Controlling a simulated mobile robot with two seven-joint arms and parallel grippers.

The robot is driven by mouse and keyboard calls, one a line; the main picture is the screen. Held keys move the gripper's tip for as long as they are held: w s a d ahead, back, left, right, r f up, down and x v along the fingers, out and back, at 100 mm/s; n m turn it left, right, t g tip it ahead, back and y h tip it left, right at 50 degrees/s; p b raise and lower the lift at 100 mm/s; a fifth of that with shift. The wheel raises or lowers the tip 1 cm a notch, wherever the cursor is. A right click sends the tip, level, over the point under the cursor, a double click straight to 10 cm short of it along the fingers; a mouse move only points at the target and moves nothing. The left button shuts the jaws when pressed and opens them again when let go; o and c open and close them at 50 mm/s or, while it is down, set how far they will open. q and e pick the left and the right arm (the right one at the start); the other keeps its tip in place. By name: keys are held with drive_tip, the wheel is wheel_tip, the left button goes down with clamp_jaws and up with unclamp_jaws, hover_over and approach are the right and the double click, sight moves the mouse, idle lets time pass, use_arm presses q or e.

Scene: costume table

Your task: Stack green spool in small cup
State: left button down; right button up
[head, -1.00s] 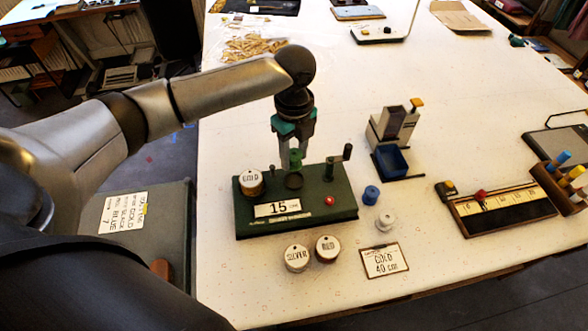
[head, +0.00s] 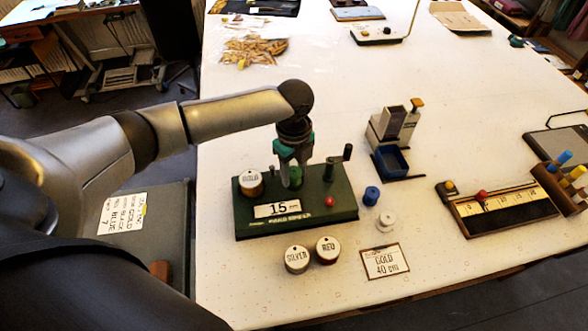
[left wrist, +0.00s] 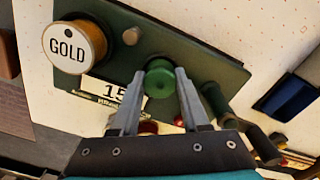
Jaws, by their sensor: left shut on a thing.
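The green spool (head: 295,177) is between the fingers of my left gripper (head: 294,170), which is shut on it. The spool sits low over the dark green machine (head: 338,202), at the spot where the small cup showed earlier. The cup is now hidden behind the spool and fingers, so I cannot tell how deep the spool sits in it. In the left wrist view the spool (left wrist: 160,80) stands between my two fingertips (left wrist: 155,82). My right gripper is not in view.
A gold-labelled spool (head: 251,182) stands on the machine's left, and a crank (head: 347,153) rises on its right. Silver (head: 297,258) and red (head: 328,249) labelled spools stand in front. Blue (head: 371,196) and white (head: 386,222) spools are to the right.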

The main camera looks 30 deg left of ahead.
sight(294, 172)
use_arm(q)
drive_tip(key=shift+s+f, duration=0.2)
drive_tip(key=shift+f, duration=0.15)
drive_tip(key=shift+c, duration=2)
unclamp_jaws()
drive_tip(key=shift+f, duration=0.2)
wheel_tip(294, 172, up, 14)
drive_tip(key=shift+w+f+p, duration=0.15)
drive_tip(key=shift+w+p, duration=0.05)
drive_tip(key=shift+p, duration=0.2)
